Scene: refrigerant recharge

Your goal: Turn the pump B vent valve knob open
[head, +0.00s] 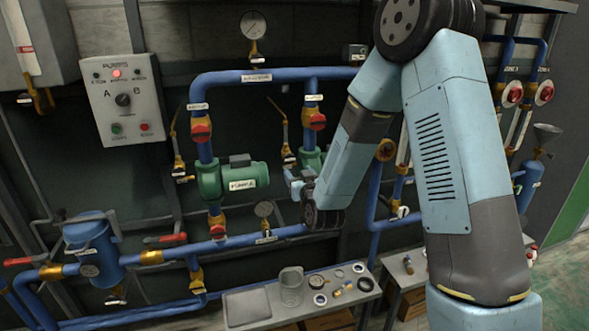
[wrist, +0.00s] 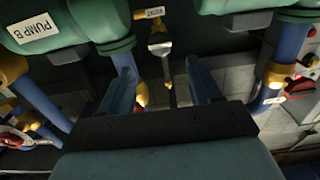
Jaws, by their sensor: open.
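The green pump B (wrist: 75,45), with its white label, fills the upper left of the wrist view. In the head view, pump B (head: 309,160) is mostly hidden behind my arm. My gripper (wrist: 160,68) is open, with its two fingers apart and nothing held. Between the fingers, a small tagged fitting (wrist: 160,47) with a grey body and a dark stem shows beyond the tips. A small yellow part (wrist: 142,95) sits just inside the left finger. I cannot tell for certain which of these is the vent valve knob.
Blue pipes with yellow fittings (wrist: 274,78) stand right of my gripper. A bench (head: 247,306) with loose parts is below. A switch box (head: 124,98) hangs at the upper left.

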